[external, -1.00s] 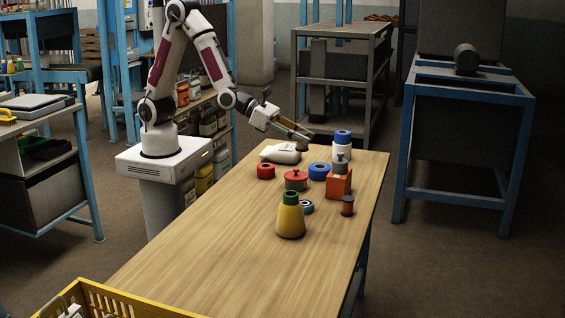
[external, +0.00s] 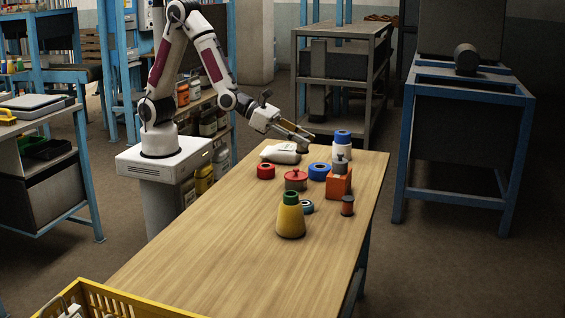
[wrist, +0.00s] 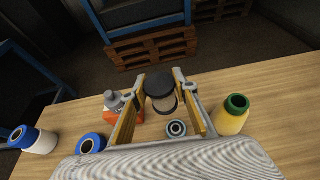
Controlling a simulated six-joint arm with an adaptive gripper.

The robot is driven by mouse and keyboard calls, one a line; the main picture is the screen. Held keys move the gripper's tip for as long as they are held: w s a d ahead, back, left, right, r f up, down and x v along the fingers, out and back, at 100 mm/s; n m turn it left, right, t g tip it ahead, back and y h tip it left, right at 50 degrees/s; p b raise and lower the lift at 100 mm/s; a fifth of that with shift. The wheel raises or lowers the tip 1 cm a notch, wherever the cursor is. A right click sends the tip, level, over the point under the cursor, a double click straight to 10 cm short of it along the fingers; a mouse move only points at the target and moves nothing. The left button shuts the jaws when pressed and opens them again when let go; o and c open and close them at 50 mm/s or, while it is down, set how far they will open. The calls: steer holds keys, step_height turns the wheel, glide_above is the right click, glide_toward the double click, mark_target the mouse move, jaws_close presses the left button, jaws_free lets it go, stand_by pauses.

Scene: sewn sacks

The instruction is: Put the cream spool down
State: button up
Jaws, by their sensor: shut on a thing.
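The cream spool (wrist: 166,104), with a pale body between dark end discs, stands out between the two fingers of my gripper (wrist: 161,100) in the wrist view. My gripper is shut on it. In the external view my gripper (external: 305,136) is low over the far end of the wooden table (external: 190,245). There the spool (external: 302,149) is small, dark and partly hidden by the fingers. I cannot tell whether its base touches the table.
A white sack (external: 283,153) lies close left of the spool.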

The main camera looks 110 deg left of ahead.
steer(key=w+d, duration=0.1)
steer(key=d, duration=0.3)
steer(key=w+d+f+m+h, duration=0.1)
steer(key=d, duration=0.4)
steer(key=d+f+m+h, duration=0.1)
steer(key=d, duration=0.4)
steer(key=shift+w+d, duration=0.1)
steer(key=shift+w, duration=0.3)
steer(key=s+d+f+m+g+h, duration=0.1)
steer(key=s+d, duration=0.3)
steer(key=d, duration=0.9)
steer(key=s+d+f+m+g+h, duration=0.1)
steer(key=s+d+f+m+h, duration=0.1)
steer(key=d, duration=1.1)
steer(key=s+d+f+m+h, duration=0.2)
steer(key=s+d+f, duration=0.3)
steer(key=d, duration=0.8)
steer(key=shift+s+d+g+h, duration=0.25)
steer(key=shift+s+g+h, duration=0.15)
steer(key=shift+s, duration=0.35)
steer(key=shift+f, duration=0.1)
glide_above(200, 300)
steer(key=shift+f, duration=3)
steer(key=shift+f, duration=1.9)
